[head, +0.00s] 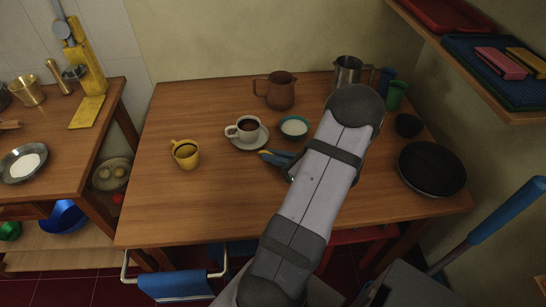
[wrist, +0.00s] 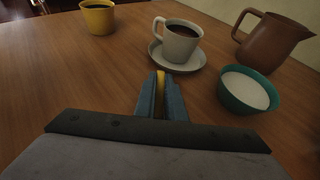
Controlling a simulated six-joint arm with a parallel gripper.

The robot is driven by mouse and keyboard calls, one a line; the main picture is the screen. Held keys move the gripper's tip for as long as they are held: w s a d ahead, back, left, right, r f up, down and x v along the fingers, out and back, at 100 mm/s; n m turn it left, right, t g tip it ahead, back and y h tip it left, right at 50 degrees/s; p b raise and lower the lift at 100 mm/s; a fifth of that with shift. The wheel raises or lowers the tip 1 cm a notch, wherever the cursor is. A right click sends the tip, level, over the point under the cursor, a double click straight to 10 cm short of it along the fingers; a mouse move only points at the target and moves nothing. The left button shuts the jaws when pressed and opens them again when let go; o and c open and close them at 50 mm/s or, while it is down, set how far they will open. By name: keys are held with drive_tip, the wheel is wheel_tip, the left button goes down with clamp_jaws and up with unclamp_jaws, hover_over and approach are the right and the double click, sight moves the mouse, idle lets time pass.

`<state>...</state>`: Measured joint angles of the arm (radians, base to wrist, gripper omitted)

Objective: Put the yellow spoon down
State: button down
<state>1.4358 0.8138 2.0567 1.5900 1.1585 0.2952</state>
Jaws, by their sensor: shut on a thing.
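My gripper (head: 278,157) is low over the middle of the wooden table, just in front of a saucer. In the wrist view my gripper (wrist: 161,88) has its blue fingers closed on the yellow spoon (wrist: 160,79), seen as a thin yellow strip between them. A bit of yellow also shows at the fingertips in the head view. Most of the spoon is hidden, and I cannot tell whether it touches the table. The white cup of dark drink (head: 247,128) stands on the saucer (head: 262,141), just beyond the fingertips.
A teal bowl of white stuff (head: 293,126) is right of the saucer. A yellow mug (head: 186,153) stands left, a brown jug (head: 281,90) behind. A black pan (head: 432,168) lies at the right. Bare table (head: 200,205) lies at the front left.

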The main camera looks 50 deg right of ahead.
drive_tip(key=shift+f, duration=0.35)
drive_tip(key=shift+f, duration=0.2)
drive_tip(key=c, duration=1.8)
unclamp_jaws()
drive_tip(key=shift+c, duration=0.2)
drive_tip(key=shift+r, duration=0.1)
drive_tip(key=shift+r, duration=0.15)
drive_tip(key=v, duration=1.2)
drive_tip(key=shift+b, duration=0.35)
